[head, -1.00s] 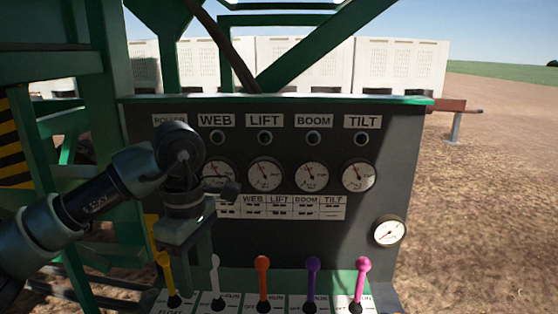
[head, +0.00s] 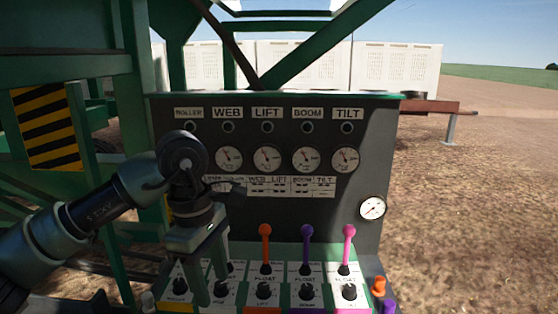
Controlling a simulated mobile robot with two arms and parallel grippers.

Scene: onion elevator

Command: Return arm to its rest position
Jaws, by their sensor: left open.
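My left arm comes in from the left, and its left gripper (head: 211,284) points down in front of the control panel's left part. Its two fingers are apart, with nothing seen between them. It covers most of the yellow and white levers, so I cannot tell whether it touches them. The orange lever (head: 265,243), purple lever (head: 306,245) and pink lever (head: 348,246) stand upright to its right, clear of it. My right gripper is not in view.
The dark panel (head: 352,205) carries several round gauges and labels. A green frame (head: 60,70) with a striped yellow-black plate (head: 47,128) stands at left. White bins (head: 395,70) stand behind. Orange (head: 379,286) and purple (head: 389,307) knobs show at lower right. Open dirt lies right.

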